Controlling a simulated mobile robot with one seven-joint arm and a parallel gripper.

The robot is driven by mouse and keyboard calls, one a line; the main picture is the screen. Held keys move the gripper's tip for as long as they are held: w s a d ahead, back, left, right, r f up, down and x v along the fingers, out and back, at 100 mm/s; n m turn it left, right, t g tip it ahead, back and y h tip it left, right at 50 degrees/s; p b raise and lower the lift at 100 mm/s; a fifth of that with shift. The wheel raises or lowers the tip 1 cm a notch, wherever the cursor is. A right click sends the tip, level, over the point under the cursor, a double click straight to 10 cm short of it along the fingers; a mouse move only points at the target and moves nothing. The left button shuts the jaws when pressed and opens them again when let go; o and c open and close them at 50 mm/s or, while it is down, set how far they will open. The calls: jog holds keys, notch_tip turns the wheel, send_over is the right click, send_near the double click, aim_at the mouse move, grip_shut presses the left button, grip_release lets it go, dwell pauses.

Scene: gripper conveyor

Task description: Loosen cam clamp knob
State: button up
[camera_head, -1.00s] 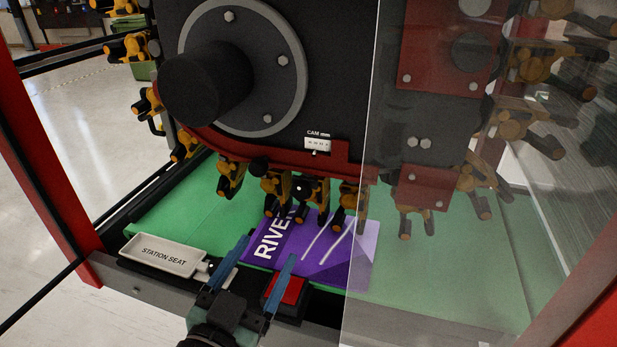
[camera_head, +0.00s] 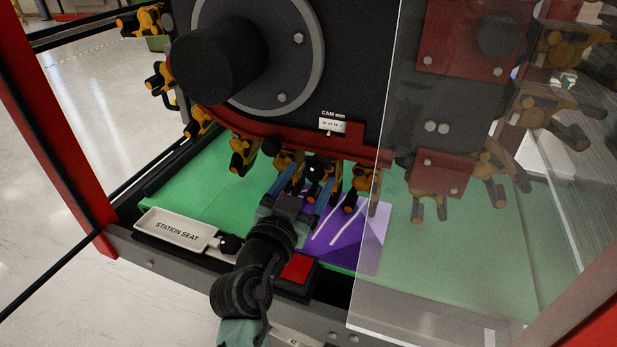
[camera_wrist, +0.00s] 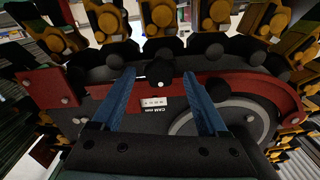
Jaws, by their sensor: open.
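A black round knob with a white dot (camera_head: 317,172) sits at the lower edge of the red cam rail (camera_head: 345,146), among the yellow grippers. I take it as the clamp knob; it also shows in the wrist view (camera_wrist: 160,82), ahead and between my finger lines. My gripper (camera_head: 306,174) is open, its blue fingers pointing up at the rail. In the wrist view my gripper (camera_wrist: 160,76) shows nothing between its fingers that I can see held. Whether a finger touches the knob I cannot tell. The white CAM mm scale (camera_head: 332,126) is above the knob.
Several yellow-black grippers (camera_head: 243,156) hang around the rail close to my fingers. A clear panel (camera_head: 400,290) covers the right side.

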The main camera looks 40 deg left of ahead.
jog(key=shift+w, duration=0.2)
grip_shut()
dwell(0.3)
